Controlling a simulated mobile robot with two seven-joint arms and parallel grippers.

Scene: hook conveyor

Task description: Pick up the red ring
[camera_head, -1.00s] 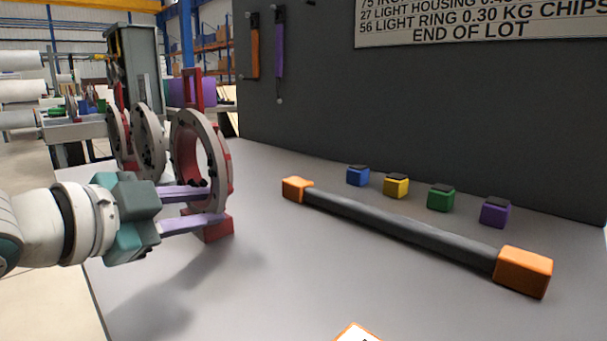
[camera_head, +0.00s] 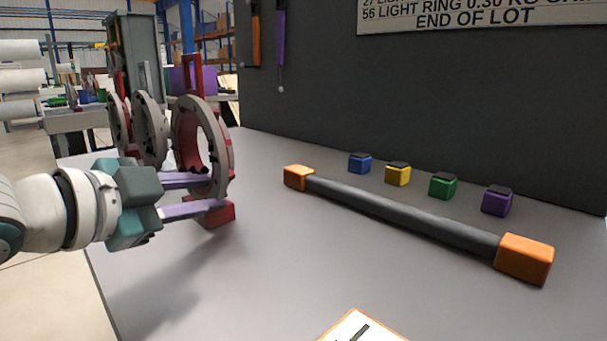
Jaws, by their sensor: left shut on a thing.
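The red ring (camera_head: 222,145) stands upright at the left of the grey table, with a grey front face and a red inner side. A red base block (camera_head: 222,213) is at its bottom, and a red frame rises behind its top. My left gripper (camera_head: 214,193) reaches in from the left, its two pale purple fingers at the lower part of the ring. It is shut on the ring there; the exact contact is partly hidden. The ring still appears to be at its base. My right gripper is not in view.
Two more grey-faced rings (camera_head: 149,130) stand close behind on the left. A dark bar with orange ends (camera_head: 400,217) lies across the table. Blue, yellow, green and purple blocks (camera_head: 443,187) line up before the dark panel (camera_head: 400,100). The front middle is clear except for a white card (camera_head: 362,328).

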